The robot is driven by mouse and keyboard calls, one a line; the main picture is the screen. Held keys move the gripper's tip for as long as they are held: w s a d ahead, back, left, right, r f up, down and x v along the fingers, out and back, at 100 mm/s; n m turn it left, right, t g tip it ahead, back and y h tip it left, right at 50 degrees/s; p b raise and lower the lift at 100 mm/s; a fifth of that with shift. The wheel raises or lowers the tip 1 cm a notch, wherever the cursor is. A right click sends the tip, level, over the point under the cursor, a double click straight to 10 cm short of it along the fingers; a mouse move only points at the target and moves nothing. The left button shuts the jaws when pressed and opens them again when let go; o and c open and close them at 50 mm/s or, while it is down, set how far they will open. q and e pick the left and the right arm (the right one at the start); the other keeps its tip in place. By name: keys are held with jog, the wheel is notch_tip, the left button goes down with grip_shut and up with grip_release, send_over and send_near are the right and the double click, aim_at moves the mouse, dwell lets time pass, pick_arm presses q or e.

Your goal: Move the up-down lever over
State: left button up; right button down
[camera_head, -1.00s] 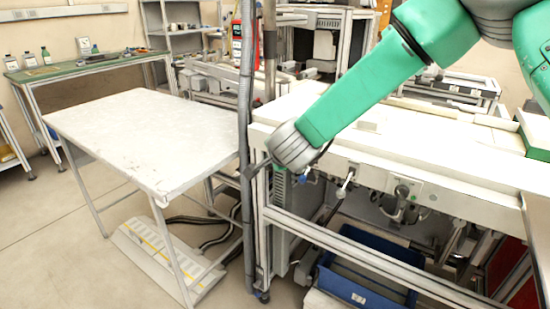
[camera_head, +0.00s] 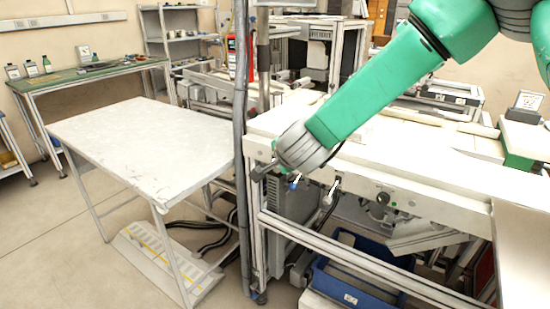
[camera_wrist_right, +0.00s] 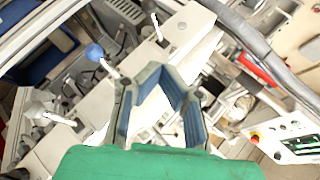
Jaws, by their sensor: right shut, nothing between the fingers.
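Several small levers stick out of the front panel of the white bench (camera_head: 430,197). One has a blue knob (camera_head: 293,181) and one is a white lever (camera_head: 330,190); which is the up-down lever I cannot tell. In the right wrist view the blue-knobbed lever (camera_wrist_right: 94,52) stands left of my fingers, with a white lever (camera_wrist_right: 157,28) beyond them and another white lever (camera_wrist_right: 60,119) lower left. My right gripper (camera_head: 259,173) is at the bench's left front corner, shut and empty. In the wrist view the right fingers (camera_wrist_right: 157,69) appear apart from the levers. My left gripper is not shown.
A grey vertical post (camera_head: 241,130) with a hose stands close left of my right gripper. A white table (camera_head: 145,140) is left of it. A blue bin (camera_head: 350,287) sits under the bench. The floor at front left is free.

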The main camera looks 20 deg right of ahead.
jog(key=s+a+r, duration=0.1)
jog(key=s+r, duration=0.1)
jog(key=s, duration=0.3)
jog(key=shift+s+a, duration=0.2)
jog(key=shift+s, duration=0.15)
